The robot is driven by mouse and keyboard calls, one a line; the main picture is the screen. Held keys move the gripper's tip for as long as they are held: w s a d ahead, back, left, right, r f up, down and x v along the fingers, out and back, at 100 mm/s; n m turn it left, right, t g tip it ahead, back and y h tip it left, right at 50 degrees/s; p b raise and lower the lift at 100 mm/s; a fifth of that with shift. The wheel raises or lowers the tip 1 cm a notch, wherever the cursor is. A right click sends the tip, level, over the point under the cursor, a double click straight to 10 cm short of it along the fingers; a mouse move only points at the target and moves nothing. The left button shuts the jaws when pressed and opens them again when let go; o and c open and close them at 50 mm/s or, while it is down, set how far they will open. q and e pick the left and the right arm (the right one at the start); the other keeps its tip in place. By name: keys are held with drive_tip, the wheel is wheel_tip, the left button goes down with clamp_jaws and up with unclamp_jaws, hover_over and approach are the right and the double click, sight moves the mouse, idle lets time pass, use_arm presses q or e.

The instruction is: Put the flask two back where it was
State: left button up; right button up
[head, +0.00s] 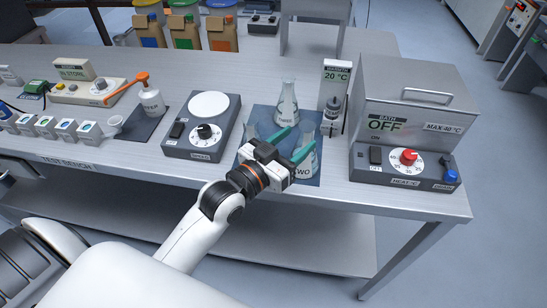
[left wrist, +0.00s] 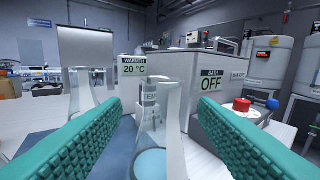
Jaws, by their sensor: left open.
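Flask two (head: 304,171), a clear conical flask marked TWO, stands upright at the front right of the dark blue mat (head: 258,115). My left gripper (head: 292,144) is open at the flask, its teal fingers partly covering it. In the left wrist view a clear flask (left wrist: 150,158) with pale blue liquid shows between the two open fingers (left wrist: 160,118); I cannot tell whether they touch it. Flask three (head: 287,106) stands behind on the mat. Another clear flask shows at the left in the left wrist view (left wrist: 84,88). My right gripper is not in view.
The bath (head: 410,92), reading OFF, stands right of the mat with a red knob (head: 409,156). A 20 °C display (head: 337,76) stands behind the mat.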

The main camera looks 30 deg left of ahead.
use_arm(q)
drive_tip(key=b+v, duration=0.1)
drive_tip(key=v, duration=0.7)
drive_tip(key=shift+r, duration=0.1)
